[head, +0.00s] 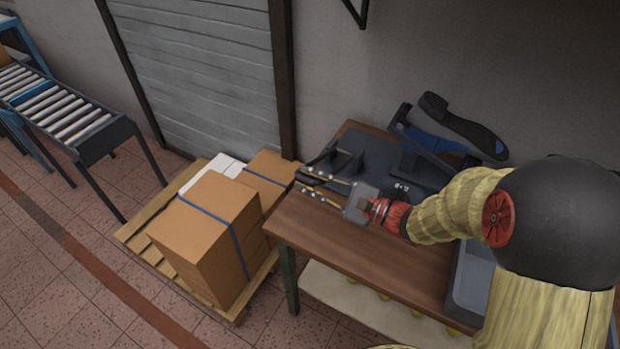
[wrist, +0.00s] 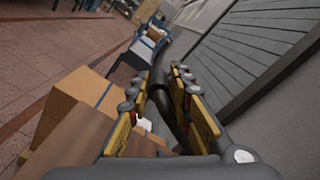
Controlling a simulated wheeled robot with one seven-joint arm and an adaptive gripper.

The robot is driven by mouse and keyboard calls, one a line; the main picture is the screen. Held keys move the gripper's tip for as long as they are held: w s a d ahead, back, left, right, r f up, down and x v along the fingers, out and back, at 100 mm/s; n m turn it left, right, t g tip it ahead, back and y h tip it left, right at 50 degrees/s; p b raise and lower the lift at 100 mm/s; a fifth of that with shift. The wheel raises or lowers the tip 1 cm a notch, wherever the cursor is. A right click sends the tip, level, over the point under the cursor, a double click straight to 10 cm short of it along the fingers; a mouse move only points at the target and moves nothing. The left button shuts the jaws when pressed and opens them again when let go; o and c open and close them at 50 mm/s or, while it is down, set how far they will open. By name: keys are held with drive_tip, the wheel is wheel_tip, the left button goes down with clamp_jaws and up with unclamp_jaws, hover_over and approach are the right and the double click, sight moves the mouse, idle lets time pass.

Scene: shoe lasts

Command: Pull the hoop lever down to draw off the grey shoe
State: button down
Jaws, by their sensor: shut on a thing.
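The hoop lever (head: 322,157) is a dark bent bar at the left end of the black machine base (head: 376,155) on the bench. My gripper (head: 304,180) has its yellow fingers at the hoop and is shut on it. In the wrist view a dark bar of the hoop lever (wrist: 166,92) runs between the fingers (wrist: 155,84). The dark grey shoe (head: 462,126) is at the back of the bench, tilted, with one end lower to the right. A blue part (head: 432,140) shows just below it. How the shoe sits on its support is partly hidden.
The wooden bench (head: 345,250) has bare top in front of the machine. A grey bin (head: 468,290) is at its right, partly behind my arm. Cardboard boxes (head: 205,235) on a pallet (head: 135,238) stand left of the bench. A roller conveyor (head: 75,120) is farther left.

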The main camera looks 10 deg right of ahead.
drive_tip(key=shift+s+f, duration=0.25)
drive_tip(key=shift+f, duration=0.5)
drive_tip(key=c, duration=1.9)
unclamp_jaws()
drive_tip(key=shift+o, duration=1.2)
drive_tip(key=shift+w, duration=0.1)
drive_tip(key=shift+w+r, duration=0.1)
drive_tip(key=shift+r, duration=0.25)
drive_tip(key=v, duration=1.2)
